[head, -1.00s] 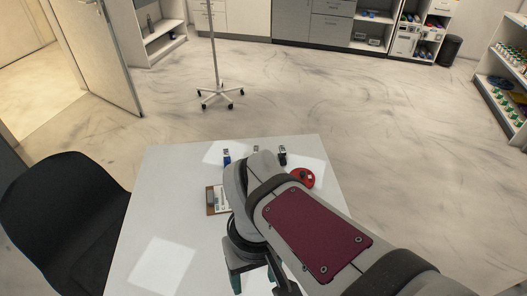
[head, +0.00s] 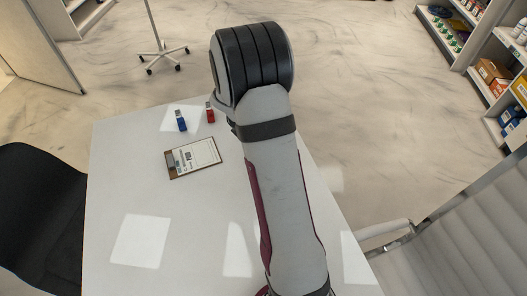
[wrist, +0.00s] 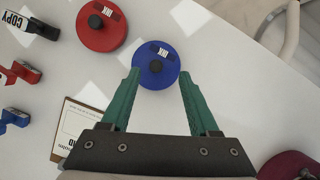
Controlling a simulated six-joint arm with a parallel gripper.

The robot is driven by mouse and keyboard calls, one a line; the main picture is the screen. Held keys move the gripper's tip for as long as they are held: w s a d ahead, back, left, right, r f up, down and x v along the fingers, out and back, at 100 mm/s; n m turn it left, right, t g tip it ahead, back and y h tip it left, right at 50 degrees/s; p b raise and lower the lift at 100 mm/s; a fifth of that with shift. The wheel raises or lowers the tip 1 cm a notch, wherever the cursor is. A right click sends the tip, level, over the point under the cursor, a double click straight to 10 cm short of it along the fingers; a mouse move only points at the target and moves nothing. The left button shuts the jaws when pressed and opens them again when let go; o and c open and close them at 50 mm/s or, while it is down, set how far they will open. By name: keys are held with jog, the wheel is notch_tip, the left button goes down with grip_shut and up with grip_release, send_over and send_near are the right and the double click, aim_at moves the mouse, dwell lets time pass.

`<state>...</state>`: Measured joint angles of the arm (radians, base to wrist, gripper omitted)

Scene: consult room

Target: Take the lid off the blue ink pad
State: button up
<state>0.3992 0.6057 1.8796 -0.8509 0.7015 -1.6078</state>
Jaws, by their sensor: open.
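The blue ink pad (wrist: 143,78) is a round blue disc with a black knob in the middle and a white-and-black label, seen from above in the wrist view. Its lid looks seated on it. My gripper (wrist: 160,74) is open, its two teal fingers pointing at the pad, with the fingertips near its left and right lower edges. Nothing is held between the fingers. I cannot tell how high the fingers are above the pad. In the head view my arm hides both the pad and the gripper.
A similar red ink pad (wrist: 90,38) lies up and left of the blue one. A clipboard (head: 196,157), a blue stamp (head: 181,121) and a red stamp (head: 210,113) are on the white table (head: 190,220). A black stamp (wrist: 28,24) lies at upper left. Table right of the blue pad is clear.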

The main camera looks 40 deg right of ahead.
jog(key=x, duration=0.5)
jog(key=shift+w+a+f, duration=0.3)
jog(key=shift+w+f, duration=0.05)
jog(key=shift+f, duration=0.1)
grip_shut()
